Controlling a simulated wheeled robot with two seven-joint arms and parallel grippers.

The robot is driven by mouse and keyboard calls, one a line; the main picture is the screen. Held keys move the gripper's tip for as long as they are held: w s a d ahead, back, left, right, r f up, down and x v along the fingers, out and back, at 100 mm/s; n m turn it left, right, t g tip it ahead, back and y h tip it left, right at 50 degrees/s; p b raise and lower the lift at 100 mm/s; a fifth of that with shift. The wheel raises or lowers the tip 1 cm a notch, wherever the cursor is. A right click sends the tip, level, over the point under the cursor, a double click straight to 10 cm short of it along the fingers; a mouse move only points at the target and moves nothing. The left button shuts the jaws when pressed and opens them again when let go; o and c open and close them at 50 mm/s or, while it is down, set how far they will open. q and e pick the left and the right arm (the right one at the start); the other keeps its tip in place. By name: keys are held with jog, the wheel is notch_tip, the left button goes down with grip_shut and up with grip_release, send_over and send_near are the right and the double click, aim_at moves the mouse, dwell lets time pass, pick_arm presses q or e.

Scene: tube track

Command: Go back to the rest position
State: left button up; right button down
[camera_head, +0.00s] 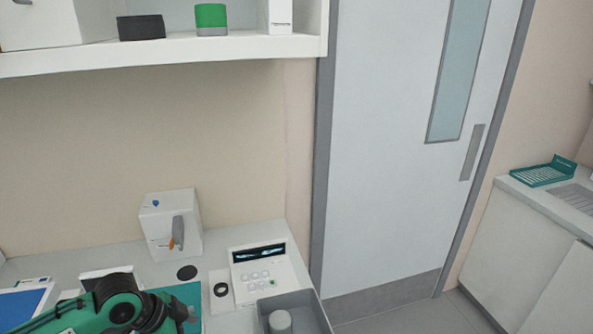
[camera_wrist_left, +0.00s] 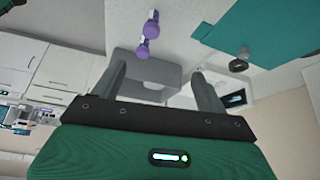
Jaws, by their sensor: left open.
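My left arm (camera_head: 120,305), green and black, comes in at the lower left of the head view, low over the counter; its fingertips cannot be made out there. In the left wrist view my left gripper (camera_wrist_left: 158,72) is open, its two grey fingers apart with nothing between them. Beyond the fingers is a grey bin (camera_wrist_left: 152,68). My right gripper is in neither view.
The white counter holds a white box device (camera_head: 168,225), a white device with a dark display (camera_head: 262,275), a grey bin (camera_head: 312,302) with a grey cylinder inside, and a teal mat (camera_head: 190,293). A shelf (camera_head: 230,48) hangs above. A grey door (camera_head: 390,160) stands right of the counter.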

pick_arm(q)
jog(key=s+d+f, duration=0.2)
jog(key=d, duration=0.1)
jog(key=s+d+f+n+t, duration=0.1)
jog(key=s+d, duration=0.2)
jog(key=s+d+f+n, duration=0.1)
jog(key=s+d+f, duration=0.1)
jog(key=d, duration=0.1)
jog(key=shift+s+d+f, duration=0.1)
jog(key=shift+s+f, duration=0.2)
jog(key=shift+f, duration=0.05)
jog(key=s+a+f+n+y, duration=0.2)
jog(key=s+a+n+y, duration=0.15)
jog(key=s, duration=0.35)
jog(key=s+a+f+n+y, duration=0.2)
jog(key=s+a+f+n, duration=0.1)
jog(key=s+a+n, duration=0.25)
notch_tip(320, 180, down, 31)
jog(key=s+g, duration=0.2)
jog(key=s+a+f, duration=0.1)
jog(key=s+f, duration=0.8)
jog(key=f, duration=0.1)
jog(key=s+a+f, duration=0.2)
jog(key=s+f, duration=0.7)
jog(key=shift+s+a+f+m+g, duration=0.25)
jog(key=shift+s+f+m+g, duration=0.1)
jog(key=shift+s+m+g, duration=0.05)
